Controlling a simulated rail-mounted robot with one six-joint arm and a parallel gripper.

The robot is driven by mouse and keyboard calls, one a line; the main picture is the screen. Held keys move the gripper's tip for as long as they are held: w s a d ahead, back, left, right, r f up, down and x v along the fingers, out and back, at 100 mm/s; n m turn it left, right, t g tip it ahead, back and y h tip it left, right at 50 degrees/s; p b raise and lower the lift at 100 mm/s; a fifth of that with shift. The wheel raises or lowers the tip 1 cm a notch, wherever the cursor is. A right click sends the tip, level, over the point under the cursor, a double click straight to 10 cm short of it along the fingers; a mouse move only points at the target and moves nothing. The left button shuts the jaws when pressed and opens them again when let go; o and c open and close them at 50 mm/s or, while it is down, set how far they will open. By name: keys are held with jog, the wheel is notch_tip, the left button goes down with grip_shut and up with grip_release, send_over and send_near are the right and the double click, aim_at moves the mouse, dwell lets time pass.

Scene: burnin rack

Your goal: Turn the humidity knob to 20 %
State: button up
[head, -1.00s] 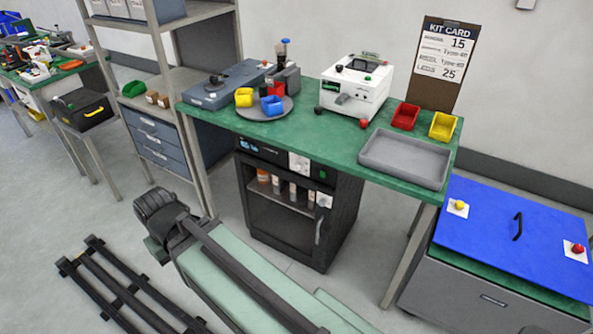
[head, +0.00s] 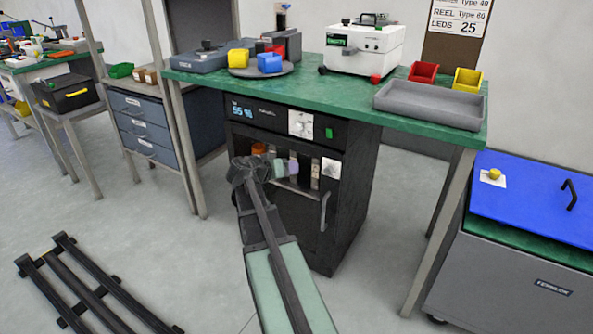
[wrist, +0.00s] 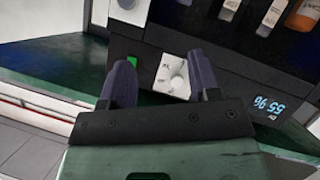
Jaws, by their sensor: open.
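The dark cabinet (head: 272,222) under the green bench has a control panel along its top. A white plate with a pale knob (head: 301,123) sits on that panel; it also shows in the wrist view (wrist: 174,75), with marks too small to read. A lit blue display (head: 241,111) is on the panel's left; its digits are small, one pair looks like 55. My gripper (head: 286,167) is open and empty in front of the cabinet, below the panel in the head view. In the wrist view its two purple fingers (wrist: 160,62) stand either side of the knob plate, apparently short of it.
A green button (head: 329,132) is right of the knob plate. A second white plate (head: 331,168) and a door handle (head: 324,212) are lower right. Bottles stand behind the cabinet's glass. The bench top (head: 340,95) overhangs the panel.

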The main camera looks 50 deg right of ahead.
aim_at(297, 128)
jog(key=w+d+r+m+t+h+p, duration=0.2)
jog(key=w+d+r+m+t+h, duration=0.15)
jog(key=w+r, duration=0.2)
jog(key=shift+h, duration=0.45)
jog(key=d, duration=0.3)
jog(key=w+d, duration=0.1)
jog(key=d, duration=0.6)
jog(key=shift+w+d+r, duration=0.25)
jog(key=shift+w+d, duration=0.05)
jog(key=shift+w, duration=0.05)
jog(key=c, duration=0.9)
jog(key=shift+n, duration=0.35)
jog(key=n, duration=0.5)
jog(key=shift+s, duration=0.1)
jog(key=n, duration=0.6)
